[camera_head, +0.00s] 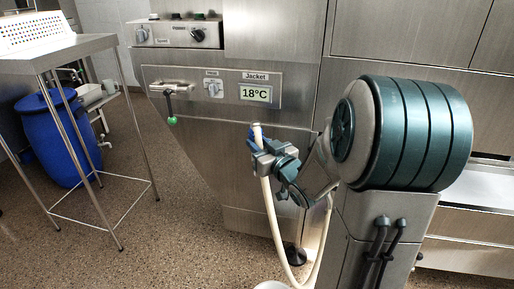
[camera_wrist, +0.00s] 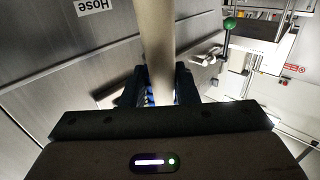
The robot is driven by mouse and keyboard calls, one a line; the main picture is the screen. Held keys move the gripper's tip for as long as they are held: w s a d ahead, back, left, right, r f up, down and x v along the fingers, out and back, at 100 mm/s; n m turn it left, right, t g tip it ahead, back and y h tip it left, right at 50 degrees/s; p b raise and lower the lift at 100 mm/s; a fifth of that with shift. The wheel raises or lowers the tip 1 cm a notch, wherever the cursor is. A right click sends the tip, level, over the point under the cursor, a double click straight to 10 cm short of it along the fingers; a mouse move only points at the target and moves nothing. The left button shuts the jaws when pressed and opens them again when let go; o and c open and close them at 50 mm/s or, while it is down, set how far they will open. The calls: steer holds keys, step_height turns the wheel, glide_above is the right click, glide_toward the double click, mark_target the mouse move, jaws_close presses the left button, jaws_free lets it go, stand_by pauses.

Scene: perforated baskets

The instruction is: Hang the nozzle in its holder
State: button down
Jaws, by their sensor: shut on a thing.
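My gripper (camera_head: 262,158) is shut on the blue nozzle (camera_head: 251,139) in front of the steel machine. A cream hose (camera_head: 270,212) hangs from the nozzle in a long loop toward the floor. In the wrist view the hose (camera_wrist: 156,42) runs up the middle from between the dark fingers (camera_wrist: 160,88). Only slivers of blue show between them there; the fingers hide most of the nozzle. A label reading "Hose" (camera_wrist: 93,6) shows upside down on the steel wall at the top left of the wrist view. I cannot make out the holder in either view.
The steel machine (camera_head: 190,128) carries a green-tipped lever (camera_head: 172,121), a knob and a display reading 18°C (camera_head: 256,94). A steel table (camera_head: 60,52) and blue barrel (camera_head: 62,140) stand at the left. The speckled floor between table and machine is clear.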

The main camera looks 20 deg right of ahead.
steer(key=shift+w+d+f+b, duration=0.7)
steer(key=shift+w+f+b, duration=0.3)
steer(key=shift+f, duration=0.25)
steer(key=shift+w+d+f+b, duration=0.65)
steer(key=shift+w+f+b, duration=0.3)
steer(key=shift+f, duration=0.3)
steer(key=shift+w+d+f+b, duration=0.7)
steer(key=shift+w+f+b, duration=0.15)
steer(key=shift+w+f, duration=0.3)
steer(key=shift+s+f, duration=0.1)
steer(key=c, duration=1.1)
jaws_free()
steer(key=shift+o, duration=0.2)
